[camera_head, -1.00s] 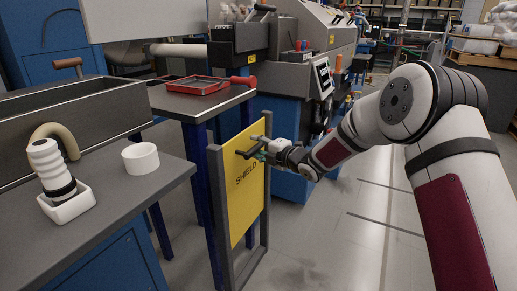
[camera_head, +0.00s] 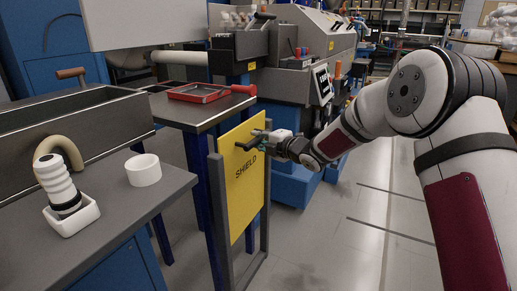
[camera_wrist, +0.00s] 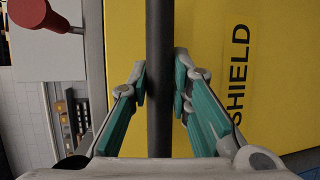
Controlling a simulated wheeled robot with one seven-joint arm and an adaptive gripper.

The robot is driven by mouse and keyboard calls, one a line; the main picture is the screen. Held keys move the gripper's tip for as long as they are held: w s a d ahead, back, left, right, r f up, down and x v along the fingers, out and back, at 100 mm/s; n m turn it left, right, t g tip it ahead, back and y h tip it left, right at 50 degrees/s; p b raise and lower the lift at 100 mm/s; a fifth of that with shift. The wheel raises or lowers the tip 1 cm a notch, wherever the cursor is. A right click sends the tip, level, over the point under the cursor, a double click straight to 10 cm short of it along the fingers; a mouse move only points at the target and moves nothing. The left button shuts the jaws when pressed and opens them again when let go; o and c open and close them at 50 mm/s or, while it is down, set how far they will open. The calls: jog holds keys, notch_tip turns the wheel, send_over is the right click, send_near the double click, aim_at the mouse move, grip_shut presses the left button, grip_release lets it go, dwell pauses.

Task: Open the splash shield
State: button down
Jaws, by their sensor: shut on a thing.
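The splash shield (camera_head: 245,185) is a yellow panel marked SHIELD, held upright between grey side posts at the end of the workbench. It also fills much of the wrist view (camera_wrist: 270,60). Its dark bar handle (camera_head: 247,142) is near the top of the panel, and in the wrist view the handle (camera_wrist: 159,30) runs up the middle. My gripper (camera_head: 263,141) is at the handle. In the wrist view my gripper's (camera_wrist: 161,78) green-and-grey fingers are closed on the bar from both sides. The panel's top edge stands above the tops of the posts.
A red tray (camera_head: 198,93) lies on the bench just behind the shield. A blue-and-grey machine (camera_head: 290,185) stands behind. The floor to the right is clear.

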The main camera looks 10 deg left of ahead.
notch_tip(320, 180, up, 36)
jog(key=p, duration=2.1)
jog(key=shift+f, duration=0.25)
jog(key=c, duration=1.4)
grip_release()
jog(key=shift+c, duration=0.2)
jog(key=v, duration=1.2)
jog(key=shift+f, duration=0.1)
